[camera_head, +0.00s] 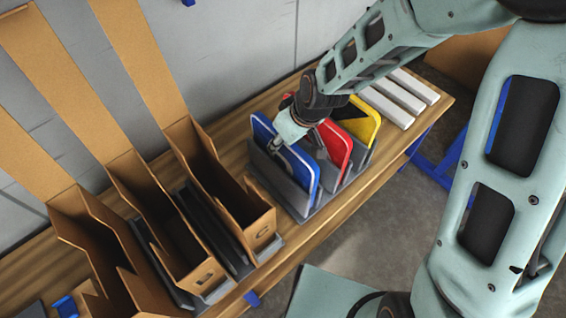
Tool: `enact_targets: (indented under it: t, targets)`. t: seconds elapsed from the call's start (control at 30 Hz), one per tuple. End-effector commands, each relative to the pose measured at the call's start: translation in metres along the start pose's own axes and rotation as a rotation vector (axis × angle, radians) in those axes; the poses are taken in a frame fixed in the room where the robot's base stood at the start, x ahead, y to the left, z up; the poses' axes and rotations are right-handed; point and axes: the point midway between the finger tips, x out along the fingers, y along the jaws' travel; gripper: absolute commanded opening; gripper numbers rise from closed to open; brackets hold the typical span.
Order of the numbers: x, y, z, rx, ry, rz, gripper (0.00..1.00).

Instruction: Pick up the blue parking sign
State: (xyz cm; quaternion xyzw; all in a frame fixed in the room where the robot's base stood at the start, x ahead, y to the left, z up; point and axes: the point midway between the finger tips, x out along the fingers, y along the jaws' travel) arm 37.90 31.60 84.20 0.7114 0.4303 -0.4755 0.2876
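The blue parking sign (300,169) stands upright in the leftmost slot of a grey rack (296,203) on the wooden table. Its lower part is hidden by the rack wall. My gripper (281,143) points down at the upper edge of the blue sign, and a light finger overlaps the sign's top. The other finger is not clearly visible, so I cannot tell whether the gripper is open or shut on the sign. A red sign (340,152) and a yellow sign with black (364,122) stand in the slots to the right.
Several open cardboard boxes (262,226) with tall flaps stand left of the rack. White bars (398,98) lie at the table's right end. A grey wall (235,50) runs behind. My arm comes in from the upper right.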

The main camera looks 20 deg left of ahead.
Motion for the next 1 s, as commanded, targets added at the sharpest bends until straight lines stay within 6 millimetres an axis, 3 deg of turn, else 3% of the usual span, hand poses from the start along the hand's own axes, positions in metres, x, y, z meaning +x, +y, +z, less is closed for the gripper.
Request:
enact_targets:
  t: [0.23, 0.57, 1.0]
  targets:
    - [-0.0001, 0.0, -0.0001, 0.0, 0.0, 0.0, 0.36]
    - [0.0, 0.0, -0.0001, 0.0, 0.0, 0.0, 0.0]
    - [-0.0005, 0.0004, -0.0013, 0.0, 0.003, 0.001, 0.0]
